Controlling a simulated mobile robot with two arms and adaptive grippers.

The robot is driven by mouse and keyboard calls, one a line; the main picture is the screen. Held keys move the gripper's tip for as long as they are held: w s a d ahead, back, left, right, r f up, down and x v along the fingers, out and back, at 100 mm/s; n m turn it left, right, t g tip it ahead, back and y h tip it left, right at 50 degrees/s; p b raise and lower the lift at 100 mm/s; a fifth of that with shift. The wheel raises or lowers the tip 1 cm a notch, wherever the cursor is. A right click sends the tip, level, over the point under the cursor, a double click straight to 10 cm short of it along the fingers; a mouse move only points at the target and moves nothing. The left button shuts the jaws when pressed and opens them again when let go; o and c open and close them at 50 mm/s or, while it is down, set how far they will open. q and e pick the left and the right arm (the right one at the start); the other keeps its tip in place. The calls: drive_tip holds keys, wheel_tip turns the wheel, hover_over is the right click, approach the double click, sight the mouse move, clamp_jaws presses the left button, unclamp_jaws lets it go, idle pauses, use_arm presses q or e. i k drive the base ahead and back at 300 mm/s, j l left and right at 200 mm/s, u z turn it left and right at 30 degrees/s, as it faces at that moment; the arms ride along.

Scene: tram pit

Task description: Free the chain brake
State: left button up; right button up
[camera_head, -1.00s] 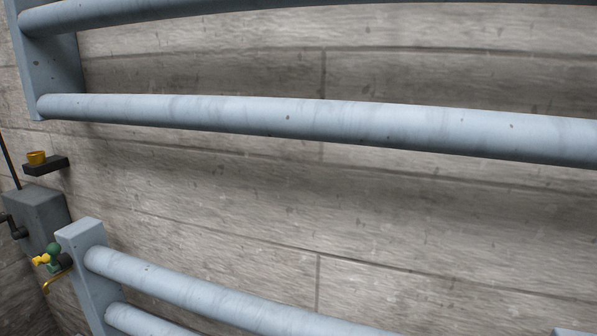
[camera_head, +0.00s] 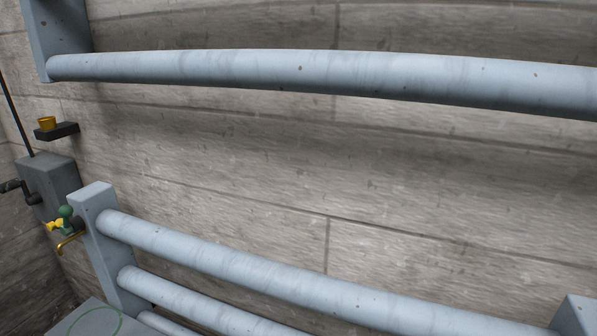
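I see no chain and nothing I can clearly tell as a chain brake. At the left edge of the head view a grey box (camera_head: 50,187) is on the wall, with a dark crank handle (camera_head: 12,186) at its left side. A thin dark rod (camera_head: 16,117) rises from the box and leaves the picture. Neither of my grippers is in view.
Pale blue pipes cross the view, an upper one (camera_head: 300,72) and several lower ones, the topmost (camera_head: 250,262) on a post (camera_head: 98,215). Beside the post are a green and yellow valve (camera_head: 64,219) and brass spout (camera_head: 70,242). A dark shelf (camera_head: 64,131) holds a yellow cup (camera_head: 46,123).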

sight(51, 226)
drive_tip(key=u, duration=1.5)
drive_tip(key=i+j, duration=0.2)
drive_tip(key=i+j+z, duration=0.1)
drive_tip(key=j, duration=0.35)
drive_tip(key=i+j, duration=0.25)
drive_tip(key=i+j+z, duration=0.1)
drive_tip(key=j, duration=0.3)
drive_tip(key=i+j+z, duration=0.1)
drive_tip(key=i+j, duration=0.3)
drive_tip(key=j, duration=0.3)
